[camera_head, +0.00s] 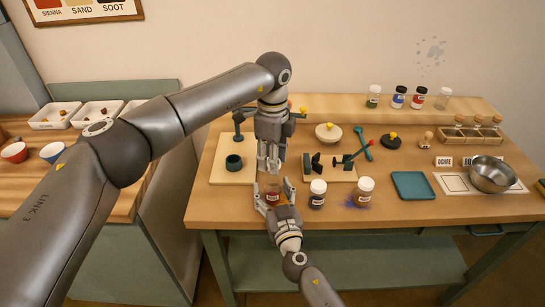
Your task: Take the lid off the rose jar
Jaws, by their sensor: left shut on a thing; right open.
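The rose jar (272,197), a small jar with reddish contents and a label, stands near the table's front edge. My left gripper (270,168) points down directly above it and is shut on its lid; the lid is mostly hidden between the fingers, and I cannot tell whether it is clear of the jar. My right gripper (274,188) comes from the front edge. It is open, with its fingers on either side of the jar.
A teal tray (413,186) and a metal bowl (492,174) are further right. A board (222,177) with a dark cup is at left.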

